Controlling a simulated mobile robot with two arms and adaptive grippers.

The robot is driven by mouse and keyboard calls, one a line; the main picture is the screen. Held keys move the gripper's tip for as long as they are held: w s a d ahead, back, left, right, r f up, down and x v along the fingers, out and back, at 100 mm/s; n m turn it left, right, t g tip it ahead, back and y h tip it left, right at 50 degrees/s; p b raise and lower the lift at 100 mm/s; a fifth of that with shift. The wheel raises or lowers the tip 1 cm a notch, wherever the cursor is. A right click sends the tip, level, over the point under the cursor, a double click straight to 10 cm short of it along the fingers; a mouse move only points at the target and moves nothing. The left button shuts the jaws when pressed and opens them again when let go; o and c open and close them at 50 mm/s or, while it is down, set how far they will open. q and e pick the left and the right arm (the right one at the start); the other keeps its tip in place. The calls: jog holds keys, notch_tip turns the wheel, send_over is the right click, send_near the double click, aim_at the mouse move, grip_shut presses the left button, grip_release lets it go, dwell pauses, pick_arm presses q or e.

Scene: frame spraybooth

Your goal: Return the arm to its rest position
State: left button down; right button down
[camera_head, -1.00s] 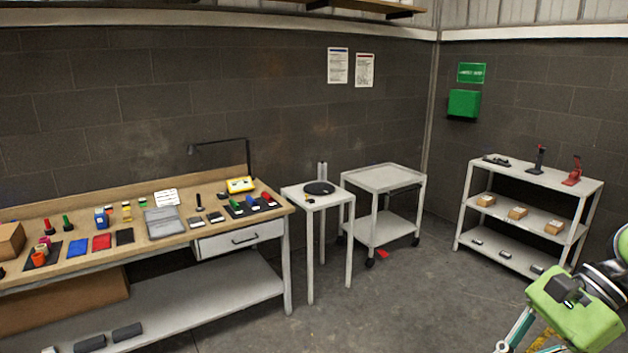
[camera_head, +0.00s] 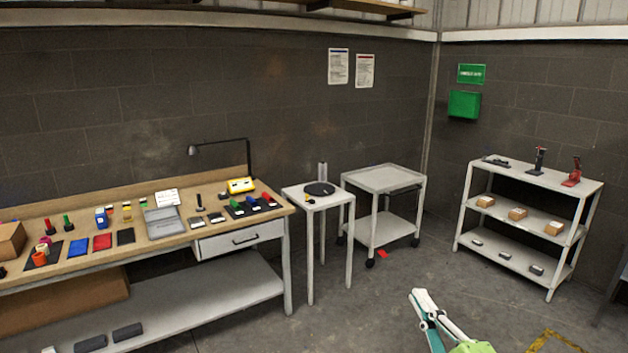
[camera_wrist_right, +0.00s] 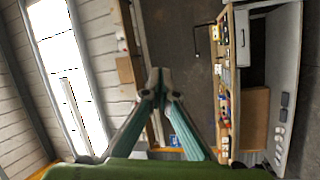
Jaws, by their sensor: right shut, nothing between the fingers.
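My right gripper (camera_head: 424,296) is at the bottom of the head view, right of centre. Its teal fingers and part of its green body show above the grey floor. It is apart from the furniture. In the right wrist view my gripper (camera_wrist_right: 156,84) points away from the camera, its fingertips together and nothing between them. My left gripper is in neither view.
A workbench (camera_head: 150,255) with small coloured items stands at the left. A small white table (camera_head: 297,196) and a wheeled cart (camera_head: 382,178) stand at the middle back. A shelf rack (camera_head: 535,177) stands at the right.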

jog(key=s+d+f+m+g+h, duration=0.25)
jog(key=s+f+m, duration=0.2)
jog(key=f, duration=0.45)
jog(key=s+d+f+m+g+h, duration=0.25)
jog(key=f+m+g, duration=0.2)
jog(key=f, duration=0.45)
jog(key=s+a+f+m+g, duration=0.2)
jog(key=s+f+m+g, duration=0.3)
jog(key=s, duration=0.6)
jog(key=s+a+f+m+g, duration=0.15)
jog(key=s+f+g, duration=0.25)
jog(key=s+f, duration=0.5)
notch_tip(320, 180, down, 34)
jog(key=s+g+b, duration=0.1)
jog(key=s+b, duration=0.1)
jog(key=b, duration=0.9)
jog(key=s+d+f+b, duration=0.1)
jog(key=s+f+b, duration=0.4)
jog(key=s+f, duration=0.4)
jog(key=s+d+f+g+b, duration=0.1)
jog(key=s+f+b, duration=0.5)
jog(key=f, duration=1.4)
jog(key=s+n, duration=0.1)
jog(key=s, duration=0.2)
jog(key=shift+d+y, duration=0.3)
jog(key=shift+d, duration=0.05)
